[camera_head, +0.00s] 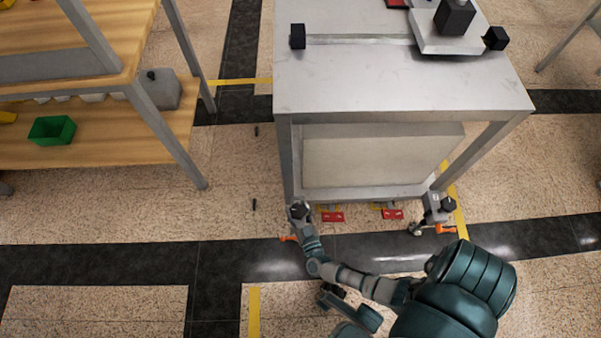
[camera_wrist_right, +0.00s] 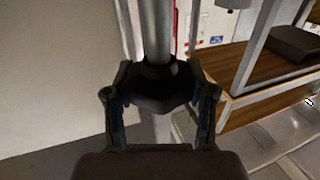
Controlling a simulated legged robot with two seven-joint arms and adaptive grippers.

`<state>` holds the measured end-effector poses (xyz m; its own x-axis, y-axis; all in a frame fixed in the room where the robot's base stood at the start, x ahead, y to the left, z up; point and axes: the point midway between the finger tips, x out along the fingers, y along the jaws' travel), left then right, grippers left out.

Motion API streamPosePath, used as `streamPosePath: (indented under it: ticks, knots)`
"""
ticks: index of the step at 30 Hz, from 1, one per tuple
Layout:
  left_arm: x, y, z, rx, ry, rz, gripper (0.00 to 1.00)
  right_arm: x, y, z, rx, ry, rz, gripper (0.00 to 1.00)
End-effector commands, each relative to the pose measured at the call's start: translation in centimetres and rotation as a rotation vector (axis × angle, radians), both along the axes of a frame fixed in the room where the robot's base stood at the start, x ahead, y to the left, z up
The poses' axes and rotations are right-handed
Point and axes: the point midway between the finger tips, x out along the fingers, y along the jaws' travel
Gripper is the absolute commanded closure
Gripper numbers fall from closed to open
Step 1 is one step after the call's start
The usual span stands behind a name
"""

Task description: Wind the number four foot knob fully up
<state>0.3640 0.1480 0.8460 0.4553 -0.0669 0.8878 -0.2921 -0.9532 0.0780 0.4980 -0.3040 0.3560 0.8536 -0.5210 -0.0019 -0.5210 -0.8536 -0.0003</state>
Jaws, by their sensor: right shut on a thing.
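A dark foot knob (camera_wrist_right: 157,92) sits on a grey metal rod (camera_wrist_right: 157,30) in the right wrist view. My right gripper (camera_wrist_right: 160,105) has a finger on each side of the knob and is shut on it. In the head view my right gripper (camera_head: 299,211) is at the near left leg of the metal gantry table (camera_head: 400,92), low near the floor, and hides most of the knob there. An orange lever (camera_head: 288,238) shows just below it. No number is readable on the knob. My left gripper is not in view.
Another foot with a dark knob (camera_head: 448,205) and an orange lever (camera_head: 446,228) stands at the table's near right leg. Red pedals (camera_head: 332,217) lie along the table's lower edge. A wooden shelf (camera_head: 90,150) with a green bin (camera_head: 52,130) stands left; floor between is mostly clear.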

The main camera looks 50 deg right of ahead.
Motion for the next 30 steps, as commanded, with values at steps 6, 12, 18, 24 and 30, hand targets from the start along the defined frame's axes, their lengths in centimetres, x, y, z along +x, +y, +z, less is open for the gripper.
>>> streamPosePath:
  ticks: [6,12,18,24,30]
  knots:
    - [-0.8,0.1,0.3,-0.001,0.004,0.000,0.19,-0.3,0.2,-0.2,-0.003,0.008,0.210,0.80]
    - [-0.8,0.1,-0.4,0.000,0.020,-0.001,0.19,-0.3,0.3,-0.4,-0.002,0.009,0.391,0.80]
    - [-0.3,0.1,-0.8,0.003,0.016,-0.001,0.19,-0.4,0.4,-0.6,0.000,0.011,0.542,0.80]
    - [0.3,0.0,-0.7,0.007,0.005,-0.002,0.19,-0.4,0.4,-0.6,0.002,0.010,0.647,0.80]
    - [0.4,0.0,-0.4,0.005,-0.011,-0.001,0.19,-0.4,0.5,-0.5,0.005,0.009,0.703,0.80]
